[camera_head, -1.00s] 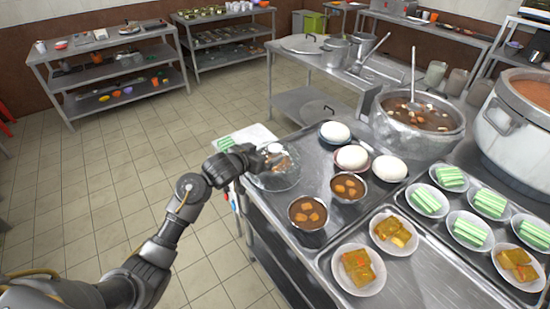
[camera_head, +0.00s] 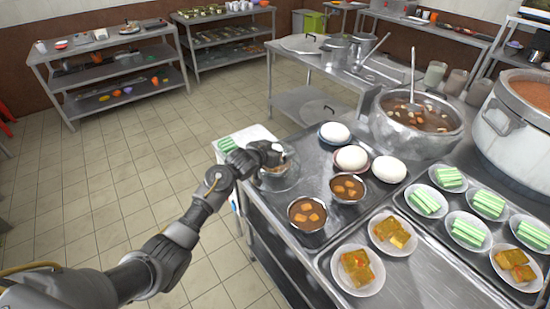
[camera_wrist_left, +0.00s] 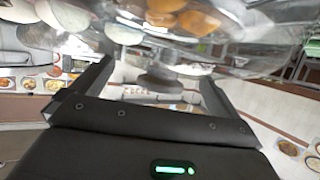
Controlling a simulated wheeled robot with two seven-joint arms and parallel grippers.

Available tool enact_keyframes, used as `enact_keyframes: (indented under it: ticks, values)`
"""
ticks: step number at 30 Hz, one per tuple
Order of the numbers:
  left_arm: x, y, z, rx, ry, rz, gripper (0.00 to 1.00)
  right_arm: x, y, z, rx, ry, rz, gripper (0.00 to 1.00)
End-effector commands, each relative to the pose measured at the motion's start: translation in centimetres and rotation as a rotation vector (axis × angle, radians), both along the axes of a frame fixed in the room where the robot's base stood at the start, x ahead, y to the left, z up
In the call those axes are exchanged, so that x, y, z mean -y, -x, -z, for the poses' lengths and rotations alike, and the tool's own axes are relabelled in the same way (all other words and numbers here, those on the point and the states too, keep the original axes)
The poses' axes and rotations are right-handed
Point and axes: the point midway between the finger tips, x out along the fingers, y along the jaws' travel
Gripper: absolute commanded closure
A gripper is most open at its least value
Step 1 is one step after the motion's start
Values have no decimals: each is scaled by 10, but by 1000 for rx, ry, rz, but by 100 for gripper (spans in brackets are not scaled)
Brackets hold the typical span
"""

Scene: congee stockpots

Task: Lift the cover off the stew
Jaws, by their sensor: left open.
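A clear glass cover (camera_head: 282,181) sits over a bowl of stew at the far left corner of the steel counter. In the left wrist view the clear cover (camera_wrist_left: 240,50) fills the top, with orange chunks of stew (camera_wrist_left: 180,20) showing through it. My left gripper (camera_head: 274,153) is at the top of the cover. In the left wrist view its two fingers are spread apart, with the cover's dark grey knob (camera_wrist_left: 160,83) between them. I cannot tell whether either finger touches the knob. The gripper hides part of the cover and bowl. My right gripper is not in view.
Two open stew bowls (camera_head: 307,214) and several bowls with white domed contents (camera_head: 351,158) stand close to the right. A large pot (camera_head: 415,135) with a ladle is behind. A tray of plates fills the front right. Floor (camera_head: 110,200) is open to the left.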

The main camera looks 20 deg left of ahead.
Motion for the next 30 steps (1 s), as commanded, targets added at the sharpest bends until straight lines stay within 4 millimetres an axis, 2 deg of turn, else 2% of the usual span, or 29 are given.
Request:
enact_keyframes:
  ticks: [3, 21, 30]
  values:
    - [0, 0, 0, 0, 0, 0, 1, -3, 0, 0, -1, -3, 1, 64]
    - [0, 2, 3, -7, -3, 0, 80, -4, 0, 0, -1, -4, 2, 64]
    - [0, 2, 4, -10, -4, 1, 82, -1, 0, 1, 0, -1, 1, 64]
